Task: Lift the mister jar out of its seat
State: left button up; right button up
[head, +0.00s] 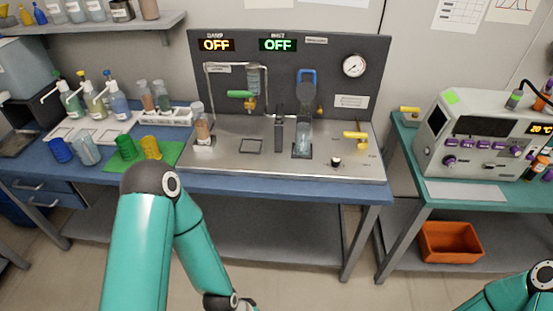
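A clear glass jar (303,136), which I take to be the mister jar, stands upright in a dark square seat (301,155) on the steel deck of the bench unit. It is right of a dark upright post (279,130) and below a blue-handled fitting (307,82) on the back panel. My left arm bends in front of the bench and runs down out of the picture, well away from the jar. My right arm shows only at the bottom right corner. Neither gripper is in view.
A jar with orange-brown contents (202,128) stands at the deck's left end. Cups and pump bottles crowd the blue bench's left. Both displays on the panel read OFF.

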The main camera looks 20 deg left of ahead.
aim_at(303, 140)
jog(key=u, duration=0.15)
jog(key=k, duration=0.35)
jog(key=u, duration=0.7)
jog(key=i, duration=1)
jog(key=u, duration=0.15)
